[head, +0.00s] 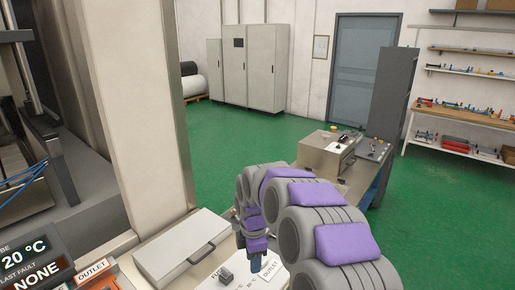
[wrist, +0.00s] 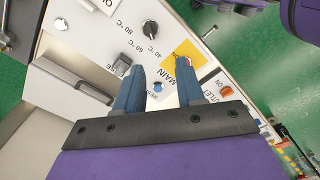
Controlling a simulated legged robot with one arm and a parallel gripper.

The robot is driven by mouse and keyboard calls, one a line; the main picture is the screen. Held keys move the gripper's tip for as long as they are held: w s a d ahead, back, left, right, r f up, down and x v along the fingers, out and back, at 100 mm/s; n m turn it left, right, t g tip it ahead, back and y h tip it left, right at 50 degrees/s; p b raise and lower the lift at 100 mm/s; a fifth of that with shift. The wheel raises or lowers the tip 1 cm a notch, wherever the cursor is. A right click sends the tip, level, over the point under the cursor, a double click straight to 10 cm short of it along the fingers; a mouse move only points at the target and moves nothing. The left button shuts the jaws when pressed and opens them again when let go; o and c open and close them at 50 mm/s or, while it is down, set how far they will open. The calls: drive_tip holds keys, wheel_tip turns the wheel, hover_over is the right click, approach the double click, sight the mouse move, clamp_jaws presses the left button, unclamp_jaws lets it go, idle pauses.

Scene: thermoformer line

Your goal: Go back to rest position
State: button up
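My gripper (wrist: 160,78) shows in the wrist view with its two blue fingers apart and nothing between them. It points down at a white control panel (wrist: 100,35) with a black knob (wrist: 150,27), a blue button (wrist: 158,87), a yellow plate marked MAIN (wrist: 188,55) and a grey rocker switch (wrist: 122,62). I cannot tell whether the fingers touch the panel. In the head view my gripper (head: 262,262) is small, at the end of my bent purple and grey arm, over the same panel (head: 235,262).
A white lid with a handle (head: 180,245) lies left of my arm. A beige machine column (head: 140,110) and a display (head: 35,262) stand further left. A metal bench box (head: 325,155) and a grey post (head: 390,95) stand beyond my arm. Green floor (head: 235,125) is clear behind.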

drive_tip(key=s+d+r+m+b, duration=0.2)
drive_tip(key=s+d+m, duration=0.3)
drive_tip(key=s, duration=0.5)
drive_tip(key=s+d+r+m+b, duration=0.1)
drive_tip(key=s+d+r+m, duration=0.1)
drive_tip(key=s+d+m, duration=0.5)
drive_tip(key=s+d+f+m+b, duration=0.1)
drive_tip(key=s+m, duration=0.3)
drive_tip(key=s, duration=0.6)
drive_tip(key=s+d+f+m+g+b, duration=0.1)
drive_tip(key=s+f+m, duration=0.3)
drive_tip(key=s, duration=0.7)
drive_tip(key=shift+d+m+g+b, duration=0.3)
drive_tip(key=shift+d+m+b, duration=0.25)
drive_tip(key=shift+d, duration=0.35)
drive_tip(key=shift+w+a, duration=0.1)
